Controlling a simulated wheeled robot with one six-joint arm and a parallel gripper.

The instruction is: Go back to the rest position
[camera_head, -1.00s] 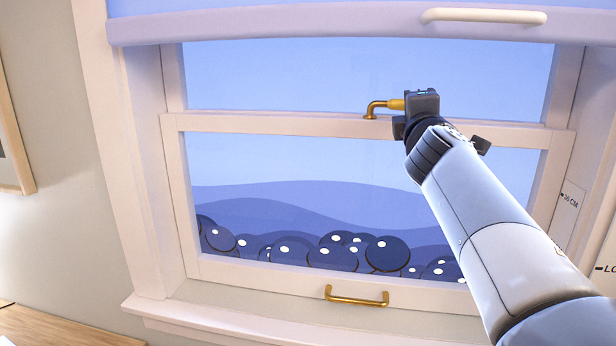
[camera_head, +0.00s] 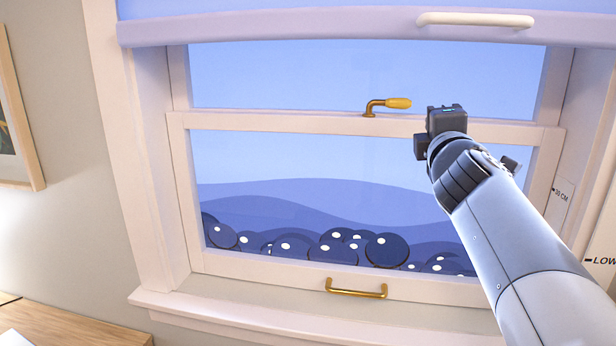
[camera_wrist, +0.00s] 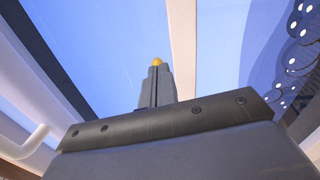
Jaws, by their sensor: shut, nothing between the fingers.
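My gripper (camera_head: 436,116) is in front of the window's middle rail, to the right of the brass latch (camera_head: 388,105), with a gap between them in the head view. In the wrist view my gripper (camera_wrist: 156,68) has its fingers together and holds nothing. The yellow tip of the latch (camera_wrist: 156,61) shows just past the fingertips there. The latch stands on the middle rail, its yellow grip pointing right.
The window sash (camera_head: 300,265) has a brass pull (camera_head: 356,290) at its bottom. A blind with a pale bar handle (camera_head: 475,19) hangs above. A wooden desk (camera_head: 70,325) is at lower left, a picture frame (camera_head: 22,120) on the left wall.

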